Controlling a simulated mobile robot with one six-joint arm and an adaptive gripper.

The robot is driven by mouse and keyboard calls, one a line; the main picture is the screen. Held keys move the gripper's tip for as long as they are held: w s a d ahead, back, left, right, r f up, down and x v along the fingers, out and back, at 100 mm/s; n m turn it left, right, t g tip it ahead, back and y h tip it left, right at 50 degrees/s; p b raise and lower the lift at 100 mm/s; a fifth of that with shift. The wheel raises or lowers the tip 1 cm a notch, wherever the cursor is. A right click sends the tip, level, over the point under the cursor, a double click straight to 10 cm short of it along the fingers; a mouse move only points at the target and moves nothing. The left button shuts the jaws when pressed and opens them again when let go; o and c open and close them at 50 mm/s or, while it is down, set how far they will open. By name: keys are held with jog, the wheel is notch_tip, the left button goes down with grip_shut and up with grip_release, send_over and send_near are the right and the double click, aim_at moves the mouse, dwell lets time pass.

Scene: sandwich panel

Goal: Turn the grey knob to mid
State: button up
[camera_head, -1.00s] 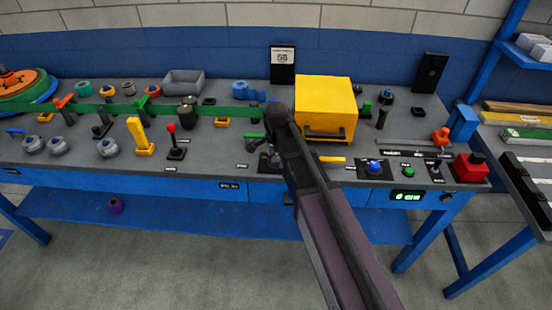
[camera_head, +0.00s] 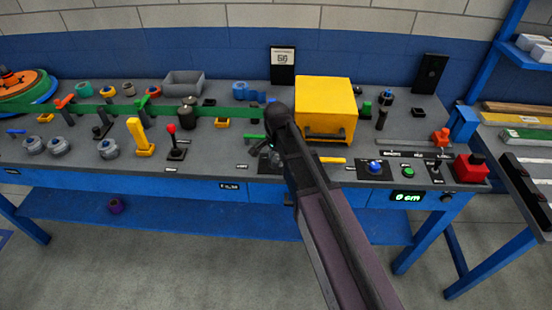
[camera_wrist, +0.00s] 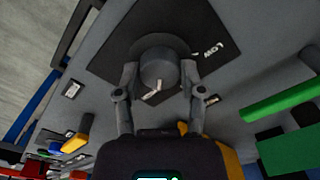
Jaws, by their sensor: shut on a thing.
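The grey knob (camera_wrist: 158,68) is round with a pale pointer mark on its near side. It sits on a dark square plate (camera_wrist: 118,52) that carries a white label reading LOW at upper right in the wrist view. The pointer is turned away from that label, toward the lower part of the picture. My gripper (camera_wrist: 159,75) has one finger on each side of the knob and is shut on it. In the head view my gripper (camera_head: 268,149) is over the bench front and my wrist hides most of the knob. Other position labels are hidden or unreadable.
A yellow box (camera_head: 325,105) with a handle stands right behind my gripper. A red-topped lever (camera_head: 172,140) and a yellow lever (camera_head: 140,138) stand to the left. A blue button (camera_head: 374,167), a green button (camera_head: 408,172) and a red block (camera_head: 471,168) are to the right.

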jog(key=n, duration=0.5)
jog(key=shift+s, duration=0.1)
jog(key=shift+n, duration=2.4)
jog(key=o, duration=1.2)
jog(key=shift+c, duration=0.2)
